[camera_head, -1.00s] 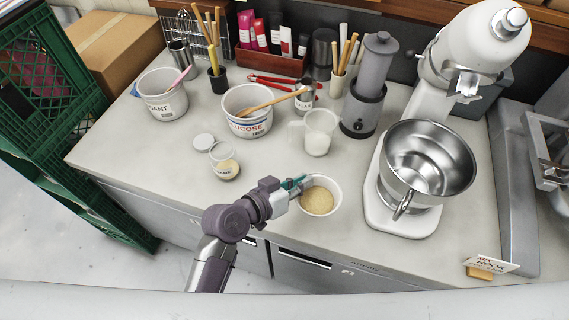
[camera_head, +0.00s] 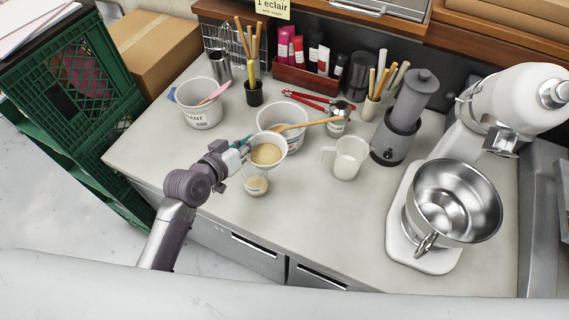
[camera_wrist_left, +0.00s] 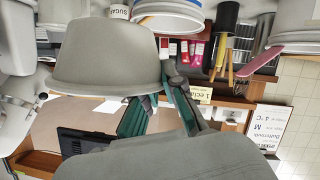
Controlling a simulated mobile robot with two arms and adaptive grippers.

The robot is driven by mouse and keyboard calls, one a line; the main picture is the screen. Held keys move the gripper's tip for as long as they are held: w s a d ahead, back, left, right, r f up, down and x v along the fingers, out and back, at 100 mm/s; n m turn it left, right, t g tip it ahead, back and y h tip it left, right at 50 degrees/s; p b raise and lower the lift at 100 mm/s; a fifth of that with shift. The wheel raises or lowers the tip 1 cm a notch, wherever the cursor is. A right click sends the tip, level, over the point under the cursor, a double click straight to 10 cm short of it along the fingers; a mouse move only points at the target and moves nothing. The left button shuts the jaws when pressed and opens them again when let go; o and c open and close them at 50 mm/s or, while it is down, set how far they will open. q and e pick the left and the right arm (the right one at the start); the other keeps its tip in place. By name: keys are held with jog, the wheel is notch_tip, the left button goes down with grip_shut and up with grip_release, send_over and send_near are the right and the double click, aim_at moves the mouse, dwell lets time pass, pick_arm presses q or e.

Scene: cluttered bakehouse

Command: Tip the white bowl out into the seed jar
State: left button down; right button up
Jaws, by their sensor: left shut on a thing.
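The white bowl (camera_head: 284,150), with pale tan seeds in it, is held by my left gripper (camera_head: 242,148), which is shut on its left rim. The bowl looks about upright. In the picture it is just above the seed jar (camera_head: 257,186), a small clear jar with pale seeds low inside. The bowl covers the jar's mouth, so I cannot tell how exactly the two line up. In the left wrist view the bowl (camera_wrist_left: 105,58) fills the upper left, upside down, beside the gripper fingers. My right gripper is not in view.
A white tub with a wooden spoon (camera_head: 297,127) stands close behind the bowl. A measuring jug (camera_head: 346,158) is to the right, before a grey blender (camera_head: 398,135). A mixer with a steel bowl (camera_head: 455,200) takes the right side. The counter front between jar and mixer is clear.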

pick_arm(q)
jog(key=shift+w+a+f+n+y, duration=0.65)
jog(key=shift+w+a, duration=1)
jog(key=shift+a, duration=1.35)
jog(key=s+d+r+m+t+h+b, duration=0.2)
jog(key=m+b, duration=0.7)
jog(key=b, duration=0.6)
jog(key=s+d+r+m+t+h+b, duration=0.1)
jog(key=s+r+m+t+h+b, duration=0.1)
jog(key=s+m+t+h+b, duration=0.3)
jog(key=shift+d+r+m+t+h+b, duration=0.55)
jog(key=shift+m+h+b, duration=1.5)
jog(key=shift+b, duration=3.55)
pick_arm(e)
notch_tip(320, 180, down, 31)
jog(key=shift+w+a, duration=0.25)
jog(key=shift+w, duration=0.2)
pick_arm(q)
jog(key=shift+s+a+f, duration=0.1)
jog(key=shift+a+f, duration=0.05)
